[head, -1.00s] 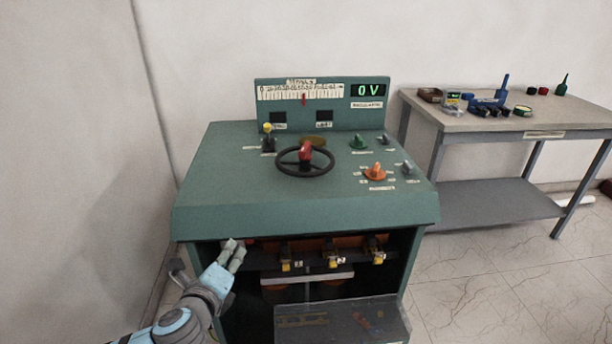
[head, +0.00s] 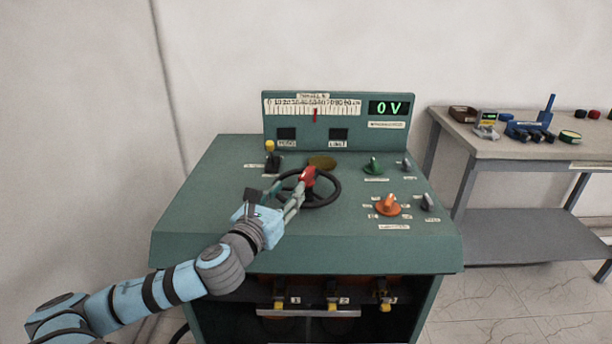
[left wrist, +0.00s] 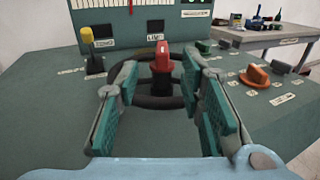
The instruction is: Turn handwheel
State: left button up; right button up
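The black handwheel (head: 331,195) with a red knob (head: 308,176) sits on the sloping top of the green console (head: 220,240). My left gripper (head: 294,192) reaches over the console to the near left side of the wheel. In the left wrist view, the handwheel (left wrist: 152,101) and its red knob (left wrist: 161,62) show ahead, between and beyond the fingers. The left gripper (left wrist: 160,100) is open there, with its teal pads wide apart and nothing clearly between them but the wheel's rim beyond. Whether a finger touches the rim I cannot tell. My right gripper is not in view.
A lever with a yellow knob (head: 270,146) stands left of the wheel. A green knob (head: 373,166) and an orange knob (head: 388,205) lie to its right. The display (head: 390,108) reads 0 V. A side table (head: 470,149) with tools stands at right.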

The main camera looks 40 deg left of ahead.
aim_at(307, 171)
pick_arm(q)
jog(key=x, duration=0.9)
jog(key=shift+w+d+f, duration=0.1)
jog(key=shift+w, duration=0.7)
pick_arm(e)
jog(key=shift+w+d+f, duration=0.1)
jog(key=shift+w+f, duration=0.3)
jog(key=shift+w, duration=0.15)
pick_arm(q)
jog(key=shift+c, duration=0.2)
grip_shut()
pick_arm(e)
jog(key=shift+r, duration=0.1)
